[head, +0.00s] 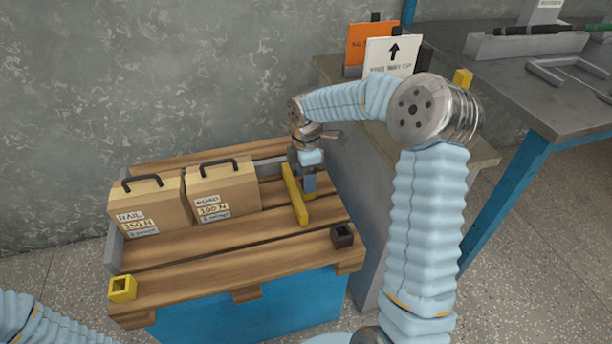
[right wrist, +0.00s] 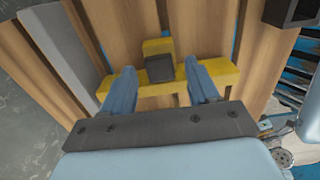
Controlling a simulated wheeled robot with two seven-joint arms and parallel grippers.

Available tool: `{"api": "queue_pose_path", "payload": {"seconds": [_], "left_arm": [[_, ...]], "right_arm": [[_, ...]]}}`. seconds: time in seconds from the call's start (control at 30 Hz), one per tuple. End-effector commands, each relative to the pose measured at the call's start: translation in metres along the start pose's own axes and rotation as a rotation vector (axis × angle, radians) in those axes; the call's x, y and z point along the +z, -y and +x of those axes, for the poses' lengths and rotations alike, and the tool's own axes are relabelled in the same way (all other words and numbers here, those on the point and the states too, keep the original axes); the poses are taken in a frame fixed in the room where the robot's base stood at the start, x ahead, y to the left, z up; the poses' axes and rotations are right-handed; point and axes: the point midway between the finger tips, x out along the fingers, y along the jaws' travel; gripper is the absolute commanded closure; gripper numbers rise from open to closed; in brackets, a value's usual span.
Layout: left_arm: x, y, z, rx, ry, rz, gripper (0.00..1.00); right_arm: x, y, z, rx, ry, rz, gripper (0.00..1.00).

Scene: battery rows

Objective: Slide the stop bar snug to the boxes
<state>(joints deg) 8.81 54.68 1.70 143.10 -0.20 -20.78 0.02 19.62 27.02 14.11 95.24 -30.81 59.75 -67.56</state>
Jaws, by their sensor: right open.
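Two brown cardboard boxes with black handles stand side by side on a wooden pallet top (head: 200,255), the left box (head: 150,208) and the right box (head: 224,193). The yellow stop bar (head: 294,197) lies across the planks to the right of the right box, with a strip of bare wood between them. In the right wrist view the bar (right wrist: 228,78) carries a dark block (right wrist: 160,68). My right gripper (head: 307,180) is open above the bar, its fingers on either side of that block with gaps. My left gripper is out of view; only its arm shows at lower left.
A grey rail (head: 270,165) runs along the back of the pallet. A yellow square socket (head: 122,289) and a black one (head: 342,236) sit at the front corners.

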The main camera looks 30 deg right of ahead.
Motion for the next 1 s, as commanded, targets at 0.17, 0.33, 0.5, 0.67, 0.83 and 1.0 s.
{"api": "queue_pose_path", "payload": {"seconds": [0.17,0.33,0.5,0.67,0.83,1.0], "left_arm": [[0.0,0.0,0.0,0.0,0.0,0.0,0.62],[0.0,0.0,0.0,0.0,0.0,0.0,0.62],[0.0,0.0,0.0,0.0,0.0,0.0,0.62],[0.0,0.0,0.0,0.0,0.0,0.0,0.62],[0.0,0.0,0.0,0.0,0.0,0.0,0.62],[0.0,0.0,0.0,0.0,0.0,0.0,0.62]], "right_arm": [[0.0,0.0,0.002,0.001,0.0,0.001,0.4],[0.0,0.0,0.002,0.001,0.0,0.001,0.48],[0.0,0.0,0.002,0.001,0.0,0.001,0.74],[0.0,0.0,0.002,0.001,0.0,0.001,0.99],[0.0,0.0,0.002,0.001,0.0,0.001,1.0],[-0.017,-0.001,0.002,0.001,-0.001,-0.003,1.0]]}}
